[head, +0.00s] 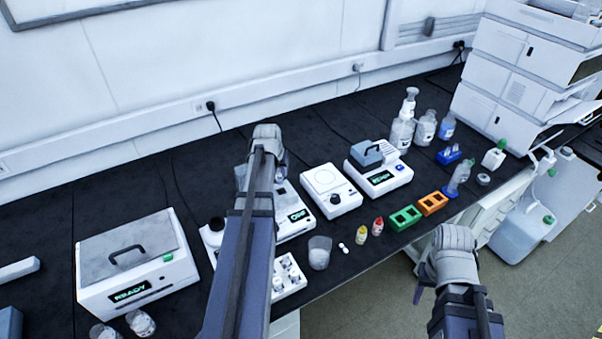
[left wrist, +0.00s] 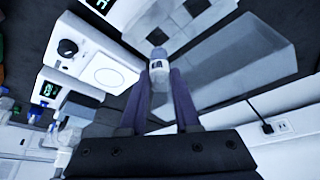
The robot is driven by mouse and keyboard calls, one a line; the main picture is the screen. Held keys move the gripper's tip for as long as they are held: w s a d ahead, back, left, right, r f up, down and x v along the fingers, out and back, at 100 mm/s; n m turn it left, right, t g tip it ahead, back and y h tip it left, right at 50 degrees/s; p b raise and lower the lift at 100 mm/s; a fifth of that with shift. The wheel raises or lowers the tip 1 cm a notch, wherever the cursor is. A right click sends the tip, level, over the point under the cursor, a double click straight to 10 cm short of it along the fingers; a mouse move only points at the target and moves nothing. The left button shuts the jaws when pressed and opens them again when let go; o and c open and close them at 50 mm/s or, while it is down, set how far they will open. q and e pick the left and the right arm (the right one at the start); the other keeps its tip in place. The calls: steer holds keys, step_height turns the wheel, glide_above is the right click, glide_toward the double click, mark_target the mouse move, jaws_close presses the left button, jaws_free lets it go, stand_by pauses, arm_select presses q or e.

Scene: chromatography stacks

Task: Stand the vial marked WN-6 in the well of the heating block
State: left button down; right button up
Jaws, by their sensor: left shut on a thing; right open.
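My left gripper (left wrist: 159,85) is shut on a small clear vial with a pale cap and a white label (left wrist: 158,68); the marking is too small to read. The vial is held between the fingertips, apart from the bench equipment. In the head view my left gripper (head: 266,133) is over the back of the bench, hiding the vial. My right gripper (head: 453,240) is open and empty at the front edge. I cannot tell for sure which device is the heating block; a white device with a blue-grey handled top (head: 368,153) stands right of the hotplate, and no well is clear.
A white hotplate (head: 328,180), a device with a lit display (head: 298,216) partly behind my left arm, a white vial tray (head: 291,281), a beaker (head: 320,252) and green rack (head: 404,218) crowd the bench. A large lidded box (head: 140,265) stands left.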

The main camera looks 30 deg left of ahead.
mark_target(280, 184)
arm_select(q)
steer(key=shift+w+a, duration=0.1)
steer(key=shift+w, duration=0.35)
steer(key=shift+f+b, duration=2.05)
steer(key=shift+b, duration=0.05)
steer(key=shift+f, duration=0.1)
steer(key=shift+f+b, duration=1.3)
steer(key=shift+b, duration=0.1)
steer(key=shift+f+b, duration=0.75)
